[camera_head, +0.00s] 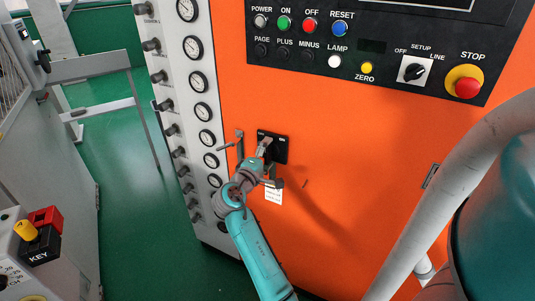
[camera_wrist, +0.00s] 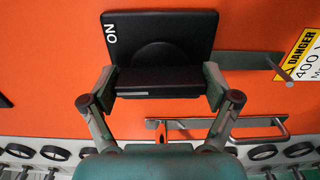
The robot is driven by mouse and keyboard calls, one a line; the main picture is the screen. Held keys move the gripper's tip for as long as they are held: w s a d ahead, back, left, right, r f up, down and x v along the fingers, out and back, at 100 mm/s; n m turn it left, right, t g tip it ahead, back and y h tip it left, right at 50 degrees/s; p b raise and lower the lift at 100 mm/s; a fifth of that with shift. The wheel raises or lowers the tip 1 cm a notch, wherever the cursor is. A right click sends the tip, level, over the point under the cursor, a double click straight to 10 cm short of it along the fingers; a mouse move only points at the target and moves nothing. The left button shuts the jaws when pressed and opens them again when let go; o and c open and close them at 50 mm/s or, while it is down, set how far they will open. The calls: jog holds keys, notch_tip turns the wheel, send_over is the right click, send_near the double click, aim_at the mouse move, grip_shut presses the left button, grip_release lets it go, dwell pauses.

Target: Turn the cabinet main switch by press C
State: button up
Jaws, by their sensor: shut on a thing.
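The main switch is a black square plate (camera_head: 281,150) on the orange cabinet (camera_head: 350,200), below the button panel. In the wrist view the plate (camera_wrist: 160,27) carries a white ON mark at its upper left corner. Its black bar-shaped handle (camera_wrist: 160,80) stands out from a round hub and lies level across the picture. My gripper (camera_wrist: 161,88) is shut on the handle, one finger at each end. In the head view my gripper (camera_head: 265,148) covers the left part of the plate, so the handle's angle cannot be told there.
Metal latch handles stick out beside the switch (camera_head: 239,145) and right of it in the wrist view (camera_wrist: 250,61). A yellow danger label (camera_wrist: 300,52) is near. The button panel (camera_head: 385,50) is above, gauges (camera_head: 198,81) left. A grey rail (camera_head: 450,170) stands at right.

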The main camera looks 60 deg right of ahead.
jog(key=m, duration=0.4)
jog(key=shift+f+m, duration=0.1)
jog(key=shift+m, duration=2.5)
jog(key=o, duration=0.9)
jog(key=shift+a, duration=0.1)
jog(key=a, duration=1.1)
jog(key=shift+s+a, duration=0.15)
jog(key=shift+a, duration=0.25)
